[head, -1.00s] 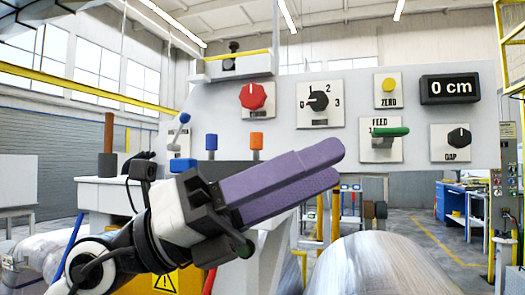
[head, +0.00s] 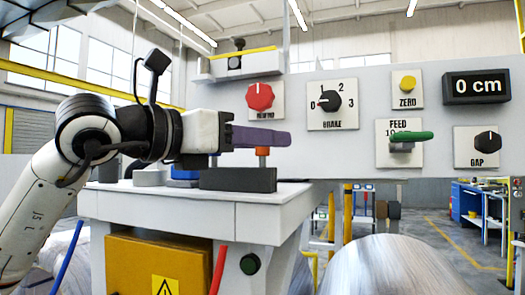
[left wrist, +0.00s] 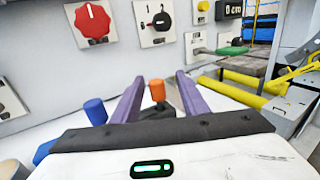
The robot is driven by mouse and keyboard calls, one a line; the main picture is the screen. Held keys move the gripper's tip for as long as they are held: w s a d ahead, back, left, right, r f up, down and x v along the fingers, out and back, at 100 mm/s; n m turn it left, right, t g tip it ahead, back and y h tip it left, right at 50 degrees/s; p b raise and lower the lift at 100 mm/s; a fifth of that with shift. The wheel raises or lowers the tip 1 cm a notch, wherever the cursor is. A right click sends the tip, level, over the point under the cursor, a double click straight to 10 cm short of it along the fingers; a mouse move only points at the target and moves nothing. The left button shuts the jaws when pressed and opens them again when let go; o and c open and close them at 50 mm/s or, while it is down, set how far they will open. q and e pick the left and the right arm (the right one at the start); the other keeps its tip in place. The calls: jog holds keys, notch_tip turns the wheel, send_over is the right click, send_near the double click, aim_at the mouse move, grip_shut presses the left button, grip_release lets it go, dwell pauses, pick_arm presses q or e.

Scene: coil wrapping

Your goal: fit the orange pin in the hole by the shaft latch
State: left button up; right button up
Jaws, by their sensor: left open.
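The orange pin (head: 263,154) stands upright in a dark grey block (head: 238,179) on the white machine top. In the left wrist view the orange pin (left wrist: 157,91) is between the two purple fingers, with a gap on each side. My left gripper (head: 284,138) is level and open at the height of the pin's head; its near finger covers part of the pin in the head view. The left gripper (left wrist: 160,80) holds nothing. I cannot pick out the shaft latch or its hole. My right gripper is not in view.
A blue pin (left wrist: 95,110) stands left of the orange one. Behind is a panel with a red knob (head: 260,96), a brake dial (head: 330,101), a green feed lever (head: 410,136) and a gap knob (head: 487,142). A big wrapped roll (head: 400,265) lies at front right.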

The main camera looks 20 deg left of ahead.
pick_arm(q)
jog(key=x, duration=0.1)
jog(key=p+x, duration=0.1)
jog(key=x, duration=0.2)
jog(key=shift+w+a+p, duration=0.1)
jog(key=shift+a+p, duration=0.15)
jog(key=shift+p, duration=0.05)
jog(key=shift+w+d+f, duration=0.15)
jog(key=shift+w+d, duration=0.1)
jog(key=shift+w, duration=0.15)
grip_shut()
